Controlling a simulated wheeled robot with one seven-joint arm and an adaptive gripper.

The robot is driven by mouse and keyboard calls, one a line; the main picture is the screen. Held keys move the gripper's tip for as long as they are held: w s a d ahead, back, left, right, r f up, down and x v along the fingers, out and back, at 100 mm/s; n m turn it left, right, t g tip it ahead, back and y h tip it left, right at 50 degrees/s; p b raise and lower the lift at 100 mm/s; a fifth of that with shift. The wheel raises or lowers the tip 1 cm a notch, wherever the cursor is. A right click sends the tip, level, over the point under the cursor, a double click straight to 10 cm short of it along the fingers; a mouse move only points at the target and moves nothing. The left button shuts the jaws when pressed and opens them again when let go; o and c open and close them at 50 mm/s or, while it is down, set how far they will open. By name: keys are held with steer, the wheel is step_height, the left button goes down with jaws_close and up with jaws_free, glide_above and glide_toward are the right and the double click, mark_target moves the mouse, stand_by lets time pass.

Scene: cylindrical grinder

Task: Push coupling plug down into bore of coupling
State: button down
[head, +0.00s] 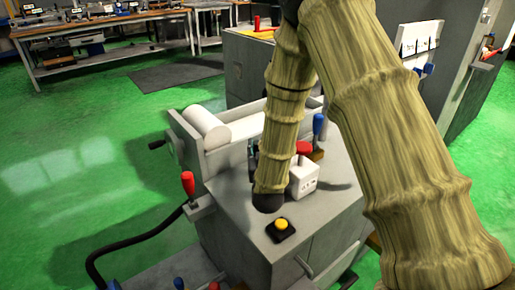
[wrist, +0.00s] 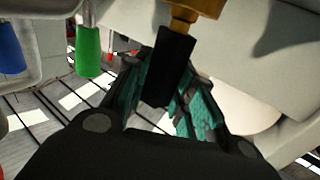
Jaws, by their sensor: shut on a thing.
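In the wrist view, my gripper (wrist: 172,88) has its two teal-padded fingers closed around a black block-like piece (wrist: 170,62), which looks like the coupling plug. The black piece lies tilted between the pads. Its far end meets a brass-coloured part (wrist: 196,8) at the top edge, likely the coupling. I cannot tell how deep the plug sits, and the bore is hidden. In the head view, my arm hides most of my gripper; only a dark bit (head: 253,152) shows beside the arm, over the grinder.
The grey grinder (head: 236,205) has a white box with a red button (head: 303,178), a yellow button (head: 281,225), a red-handled lever (head: 188,184) and a blue handle (head: 319,126) close to my arm. A green handle (wrist: 88,52) hangs left in the wrist view. Green floor lies open at left.

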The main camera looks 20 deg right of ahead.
steer(key=shift+f, duration=0.4)
steer(key=c, duration=1.1)
jaws_free()
steer(key=shift+s+a, duration=0.2)
steer(key=shift+s, duration=1.05)
steer(key=shift+s+a, duration=0.25)
steer(key=shift+s, duration=0.95)
steer(key=shift+s+a, duration=0.2)
steer(key=shift+s, duration=1.05)
